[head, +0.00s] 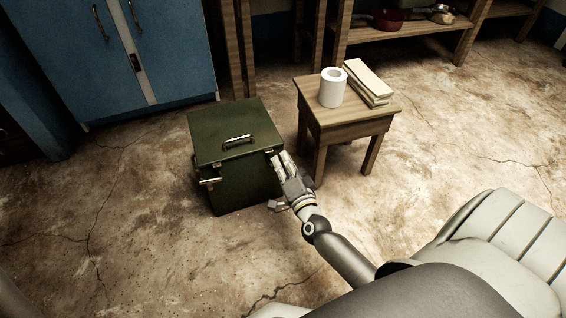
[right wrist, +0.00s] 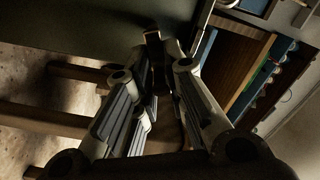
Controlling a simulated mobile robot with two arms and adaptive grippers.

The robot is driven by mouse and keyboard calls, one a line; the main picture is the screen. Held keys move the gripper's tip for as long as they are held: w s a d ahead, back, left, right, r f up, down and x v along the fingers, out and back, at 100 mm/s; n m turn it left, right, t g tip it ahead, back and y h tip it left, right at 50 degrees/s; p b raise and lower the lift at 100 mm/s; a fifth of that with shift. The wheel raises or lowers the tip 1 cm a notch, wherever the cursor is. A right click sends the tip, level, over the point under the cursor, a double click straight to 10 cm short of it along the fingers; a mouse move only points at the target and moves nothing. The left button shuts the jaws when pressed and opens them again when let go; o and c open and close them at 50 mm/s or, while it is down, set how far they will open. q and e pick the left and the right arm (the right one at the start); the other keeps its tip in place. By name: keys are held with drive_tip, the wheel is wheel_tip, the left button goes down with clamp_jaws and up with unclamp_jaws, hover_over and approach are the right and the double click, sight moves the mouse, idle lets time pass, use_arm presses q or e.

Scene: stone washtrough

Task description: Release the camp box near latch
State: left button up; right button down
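The dark green camp box (head: 230,122) stands on the floor with its lid down and a metal handle (head: 238,141) on top. A metal latch (head: 210,182) sits at the left of its front side, sticking out. My right gripper (head: 280,158) is at the box's front right corner, just below the lid edge. In the right wrist view its two fingers (right wrist: 157,75) are close together, pointing at a small brownish metal piece (right wrist: 153,37) by the box edge, perhaps a latch. Whether they grip it is unclear. My left gripper is out of view.
A small wooden table (head: 345,115) stands close right of the box, with a white roll (head: 333,87) and stacked pale boards or books (head: 368,82) on it. A blue cabinet (head: 115,60) is behind left. Shelves (head: 400,32) stand behind. The cracked floor in front and left is clear.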

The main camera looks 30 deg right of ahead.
drive_tip(key=c, duration=1.5)
unclamp_jaws()
drive_tip(key=shift+s+d+f, duration=0.25)
drive_tip(key=shift+d+f, duration=0.1)
drive_tip(key=shift+f, duration=0.2)
drive_tip(key=shift+r, duration=0.1)
drive_tip(key=shift+a+r, duration=0.15)
drive_tip(key=shift+a, duration=0.1)
